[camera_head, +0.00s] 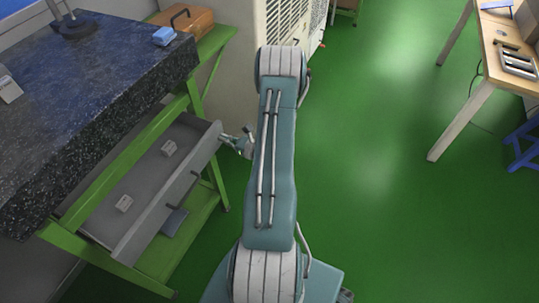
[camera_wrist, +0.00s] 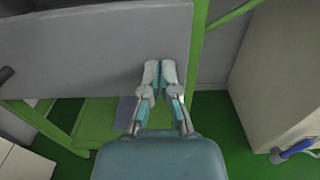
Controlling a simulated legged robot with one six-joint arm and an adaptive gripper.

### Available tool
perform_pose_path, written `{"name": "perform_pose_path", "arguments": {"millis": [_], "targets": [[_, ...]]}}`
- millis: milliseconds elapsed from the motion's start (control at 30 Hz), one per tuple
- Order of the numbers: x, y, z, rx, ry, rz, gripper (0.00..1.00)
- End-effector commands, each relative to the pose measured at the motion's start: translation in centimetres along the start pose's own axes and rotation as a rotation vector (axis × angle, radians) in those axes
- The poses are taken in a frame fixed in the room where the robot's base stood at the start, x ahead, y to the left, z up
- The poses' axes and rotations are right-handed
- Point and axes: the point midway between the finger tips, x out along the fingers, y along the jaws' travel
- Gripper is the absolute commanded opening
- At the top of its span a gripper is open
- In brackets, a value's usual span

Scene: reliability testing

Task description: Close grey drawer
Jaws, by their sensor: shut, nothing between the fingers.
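The grey drawer (camera_head: 173,193) is pulled out from the green frame under the dark stone slab in the head view. Two small light blocks lie inside it. Its grey front panel (camera_wrist: 95,48) fills the upper left of the wrist view, with part of a dark handle (camera_wrist: 6,74) at the left edge. My gripper (camera_wrist: 160,66) is shut and empty, its fingertips at the lower right part of the front panel. In the head view my gripper (camera_head: 226,137) is beside the panel's far end. I cannot tell whether the fingertips touch the panel.
The dark stone slab (camera_head: 85,85) overhangs the drawer on a green frame (camera_head: 130,165). A lower green shelf (camera_head: 185,235) lies beneath. A pale cabinet (camera_head: 235,60) stands behind. A wooden table (camera_head: 505,60) stands at the far right. The green floor (camera_head: 380,190) between is clear.

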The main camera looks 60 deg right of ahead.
Motion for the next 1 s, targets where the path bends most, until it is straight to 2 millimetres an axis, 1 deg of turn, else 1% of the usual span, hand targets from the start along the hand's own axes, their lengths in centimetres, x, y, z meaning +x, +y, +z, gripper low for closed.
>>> {"name": "perform_pose_path", "arguments": {"millis": [33,200,400,500,700,1000], "targets": [[1.6,0.2,0.0,-0.002,-0.001,0.007,0.0],[6.0,0.1,0.0,-0.001,-0.001,0.005,0.0],[9.9,0.1,0.0,-0.001,0.0,0.003,0.0],[11.4,0.1,0.0,0.0,-0.001,0.003,0.0],[13.0,0.0,0.0,0.0,0.0,0.001,0.0],[13.7,-0.1,0.1,-0.003,-0.002,0.001,0.0]]}}
